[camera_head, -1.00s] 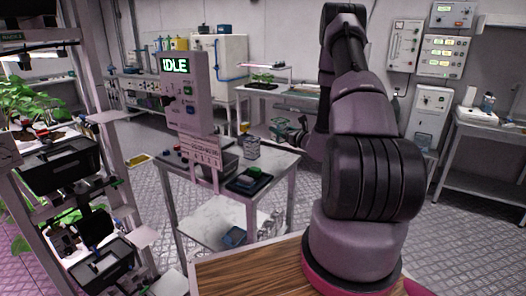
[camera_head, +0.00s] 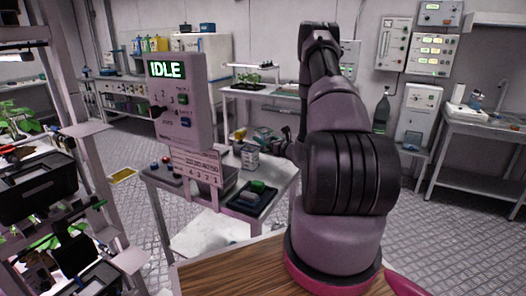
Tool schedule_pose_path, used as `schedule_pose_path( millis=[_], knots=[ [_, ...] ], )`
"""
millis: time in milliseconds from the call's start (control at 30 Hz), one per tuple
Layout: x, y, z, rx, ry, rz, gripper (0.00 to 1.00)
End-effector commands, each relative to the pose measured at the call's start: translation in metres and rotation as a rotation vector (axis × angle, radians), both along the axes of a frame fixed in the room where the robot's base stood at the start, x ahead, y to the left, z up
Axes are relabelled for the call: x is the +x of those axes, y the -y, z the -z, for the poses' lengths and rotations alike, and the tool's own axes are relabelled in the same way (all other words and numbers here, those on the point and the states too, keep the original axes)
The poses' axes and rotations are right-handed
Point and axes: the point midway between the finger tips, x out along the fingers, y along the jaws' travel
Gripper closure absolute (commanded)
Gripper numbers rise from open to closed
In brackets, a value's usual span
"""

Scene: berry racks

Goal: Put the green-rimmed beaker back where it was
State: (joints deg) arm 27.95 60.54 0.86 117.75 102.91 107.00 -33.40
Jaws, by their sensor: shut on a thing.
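The gripper is small and partly hidden by my arm. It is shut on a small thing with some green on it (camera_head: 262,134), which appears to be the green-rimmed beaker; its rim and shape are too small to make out. A grey, glass-like container (camera_head: 249,158) stands on the metal bench (camera_head: 272,197) just below and left of the gripper. A block with a green top (camera_head: 258,186) sits in a dark tray on the same bench.
A panel reading IDLE (camera_head: 181,100) stands over the bench's left side. A rack with black bins (camera_head: 38,190) is close on the left. A dark bottle (camera_head: 382,113) and a sink table (camera_head: 478,140) are at the right. Open floor lies right of my arm.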

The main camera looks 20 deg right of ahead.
Motion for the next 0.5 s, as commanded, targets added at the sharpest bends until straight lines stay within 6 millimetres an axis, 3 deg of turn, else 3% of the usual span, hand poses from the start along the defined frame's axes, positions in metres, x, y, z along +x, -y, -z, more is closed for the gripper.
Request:
schedule_pose_path(
  millis=[367,500],
  knots=[
    [0.000,0.000,0.044,0.001,-0.001,0.001,0.93],
    [0.000,0.000,0.048,-0.002,0.001,0.000,0.93]
  ],
)
